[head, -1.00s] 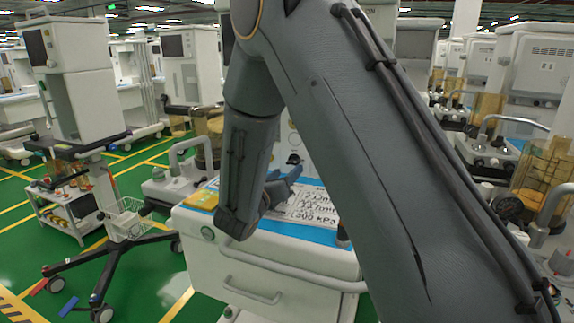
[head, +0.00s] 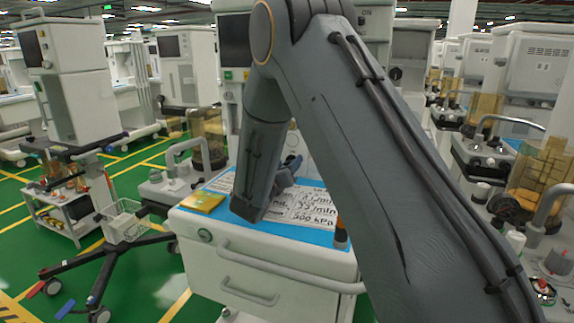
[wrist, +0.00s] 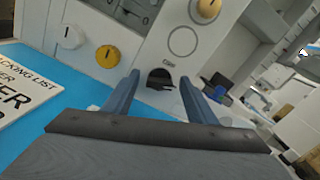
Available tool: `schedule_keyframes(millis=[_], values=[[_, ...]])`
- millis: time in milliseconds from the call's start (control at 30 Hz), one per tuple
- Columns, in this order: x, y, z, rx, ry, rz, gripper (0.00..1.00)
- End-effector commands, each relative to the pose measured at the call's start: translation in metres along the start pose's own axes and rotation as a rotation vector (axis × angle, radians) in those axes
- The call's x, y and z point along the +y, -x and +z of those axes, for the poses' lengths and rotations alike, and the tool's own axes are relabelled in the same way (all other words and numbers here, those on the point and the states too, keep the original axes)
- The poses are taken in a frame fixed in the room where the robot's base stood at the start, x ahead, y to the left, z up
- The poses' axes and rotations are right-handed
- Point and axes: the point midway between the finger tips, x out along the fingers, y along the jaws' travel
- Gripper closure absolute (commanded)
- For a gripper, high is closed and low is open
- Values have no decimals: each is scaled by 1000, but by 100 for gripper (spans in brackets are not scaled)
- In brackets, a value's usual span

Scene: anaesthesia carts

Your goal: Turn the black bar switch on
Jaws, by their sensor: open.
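The black bar switch (wrist: 160,79) is on the white machine panel in the wrist view, under a small printed label. Its bar position is hard to read at this size. My gripper (wrist: 159,84) is open, with one finger on each side of the switch in the picture. I cannot tell how much depth separates the fingertips from the switch; no grip on it shows. In the head view my gripper (head: 291,165) is above the blue-topped cart, facing the machine, and my arm hides the switch.
A yellow knob (wrist: 108,55), a white knob (wrist: 71,37) and a tan round knob (wrist: 207,9) sit on the same panel. A printed sheet (wrist: 22,82) lies on the blue worktop (head: 285,231). An orange-black cylinder (head: 340,233) stands at the worktop's right edge.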

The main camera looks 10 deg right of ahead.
Motion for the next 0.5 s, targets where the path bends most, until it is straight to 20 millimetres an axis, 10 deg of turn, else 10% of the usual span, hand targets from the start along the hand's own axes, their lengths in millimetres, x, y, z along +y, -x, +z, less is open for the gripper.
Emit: schedule_keyframes(millis=[300,500], values=[[0,0,0,0,0,0,90],[0,0,-1,0,-63,-1,90]])
